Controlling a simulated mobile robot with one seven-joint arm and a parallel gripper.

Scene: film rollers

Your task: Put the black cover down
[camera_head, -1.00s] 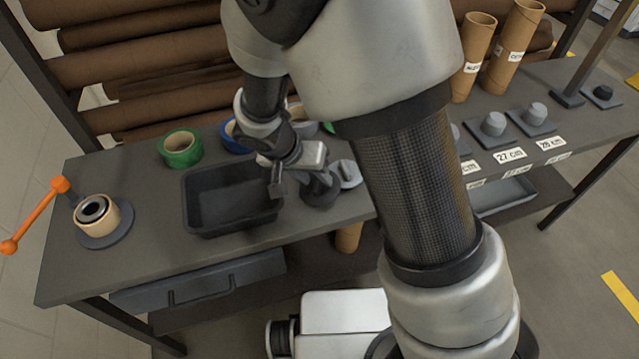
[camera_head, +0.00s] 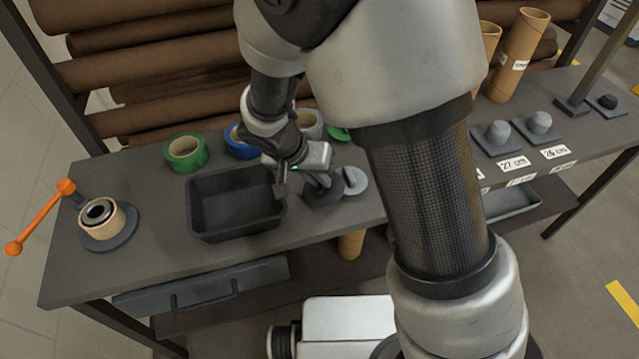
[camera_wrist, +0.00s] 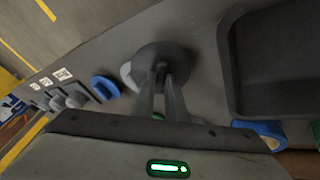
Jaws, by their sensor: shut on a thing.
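The black cover (camera_head: 321,194) is a dark round disc with a raised grip, beside the right side of the black tray. My gripper (camera_head: 322,180) is shut on its grip from above. In the wrist view the two fingers (camera_wrist: 162,92) close on the middle of the cover (camera_wrist: 178,54). The cover is at or just above the bench top; I cannot tell whether it touches. A light grey disc (camera_head: 355,181) lies close to its right, partly hidden by the cover in the wrist view (camera_wrist: 128,77).
The black tray (camera_head: 198,222) stands left of my gripper. Green tape (camera_head: 186,153) and blue tape (camera_head: 240,146) lie behind it. A spindle with a roll (camera_head: 108,222) and an orange-handled lever (camera_head: 40,216) are at the bench's left end. Grey knobbed blocks (camera_head: 498,134) sit at right.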

